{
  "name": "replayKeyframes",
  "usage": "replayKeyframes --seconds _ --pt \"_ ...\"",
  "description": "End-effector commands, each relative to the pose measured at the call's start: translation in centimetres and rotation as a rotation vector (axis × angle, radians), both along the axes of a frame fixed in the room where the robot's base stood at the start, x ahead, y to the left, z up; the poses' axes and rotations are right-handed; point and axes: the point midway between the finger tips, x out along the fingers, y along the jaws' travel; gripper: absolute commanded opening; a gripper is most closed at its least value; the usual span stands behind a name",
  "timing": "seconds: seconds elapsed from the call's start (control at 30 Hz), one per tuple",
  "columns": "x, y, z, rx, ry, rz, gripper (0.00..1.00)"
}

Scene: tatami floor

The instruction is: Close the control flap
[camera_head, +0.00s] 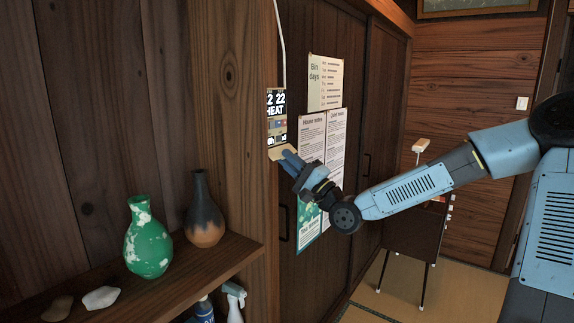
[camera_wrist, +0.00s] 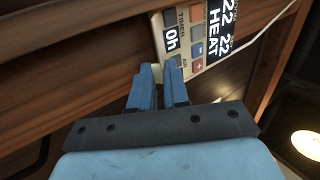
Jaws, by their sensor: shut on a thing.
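The control panel (camera_head: 277,118) is on the wooden post, its lit display reading HEAT and 22. Below the display its coloured buttons are exposed, and they also show in the wrist view (camera_wrist: 197,48). The beige control flap (camera_head: 280,152) hangs open at the panel's lower edge, sticking outward. My gripper (camera_head: 288,157) is at the flap, coming from the lower right, with its fingers shut on the flap's edge. In the wrist view my blue fingers (camera_wrist: 160,72) stand just below the panel and hide most of the flap.
A shelf (camera_head: 200,268) at the lower left holds a green vase (camera_head: 148,240), a dark vase (camera_head: 205,212) and stones. Paper notices (camera_head: 325,135) hang on the door right of the panel. A cable (camera_head: 282,45) runs up from the panel. A small stand (camera_head: 412,225) is behind my arm.

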Motion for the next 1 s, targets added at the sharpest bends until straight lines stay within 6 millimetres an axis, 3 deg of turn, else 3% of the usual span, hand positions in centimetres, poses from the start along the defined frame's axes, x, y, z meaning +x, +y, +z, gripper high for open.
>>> replayKeyframes --seconds 1.0 --pt "-0.7 -0.9 3.9 -0.608 0.473 0.000 0.00"
